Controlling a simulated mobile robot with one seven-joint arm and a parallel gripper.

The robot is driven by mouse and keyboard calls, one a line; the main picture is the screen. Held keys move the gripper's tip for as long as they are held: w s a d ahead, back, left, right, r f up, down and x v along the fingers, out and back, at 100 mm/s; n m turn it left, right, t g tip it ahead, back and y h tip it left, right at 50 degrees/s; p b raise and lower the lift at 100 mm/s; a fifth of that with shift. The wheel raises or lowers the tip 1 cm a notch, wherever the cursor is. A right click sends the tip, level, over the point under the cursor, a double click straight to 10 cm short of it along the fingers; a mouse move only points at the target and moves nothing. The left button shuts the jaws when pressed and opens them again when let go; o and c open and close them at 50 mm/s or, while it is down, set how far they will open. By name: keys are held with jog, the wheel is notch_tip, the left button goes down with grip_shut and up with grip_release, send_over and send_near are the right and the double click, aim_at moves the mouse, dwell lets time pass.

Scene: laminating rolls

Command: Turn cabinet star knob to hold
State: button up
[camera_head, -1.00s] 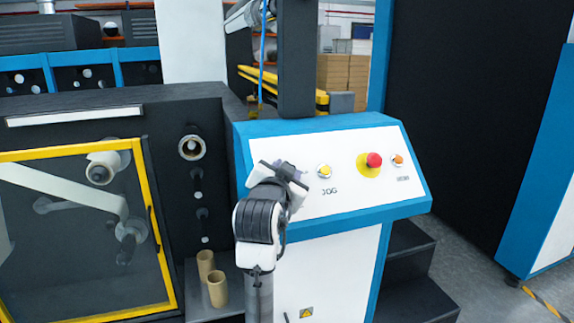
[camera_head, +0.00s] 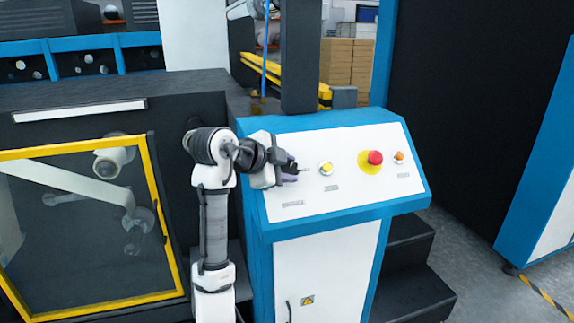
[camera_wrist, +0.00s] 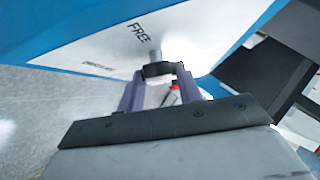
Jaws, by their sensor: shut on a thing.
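My gripper (camera_head: 291,171) is at the left part of the sloped white control panel (camera_head: 345,190), left of a yellow button. In the wrist view, its two purple fingers (camera_wrist: 158,76) are closed on the sides of a dark knob (camera_wrist: 157,69) on a short grey shaft from the panel. The word FREE (camera_wrist: 139,33) is printed beside the shaft. A second small label near it is too blurred to read. In the head view my gripper covers the knob, so its pointing direction cannot be told.
On the panel, a yellow button (camera_head: 326,168), a red emergency stop (camera_head: 375,157) and an orange button (camera_head: 398,156) sit right of my gripper. A yellow-framed clear door (camera_head: 160,190) stands left of my arm. Dark steps (camera_head: 415,290) lie at the right.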

jog(key=m+g, duration=0.2)
jog(key=m+g+y, duration=0.1)
jog(key=m+g, duration=0.1)
jog(key=m, duration=0.1)
jog(key=shift+w+r+g, duration=0.2)
jog(key=shift+g, duration=0.1)
jog(key=shift+w+d+m+g+y, duration=0.1)
jog(key=shift+d+m+g+y, duration=0.05)
jog(key=shift+m+g+y, duration=1.45)
jog(key=shift+m, duration=0.3)
jog(key=o, duration=1)
jog(key=v, duration=1.3)
jog(key=shift+s+a+r, duration=0.3)
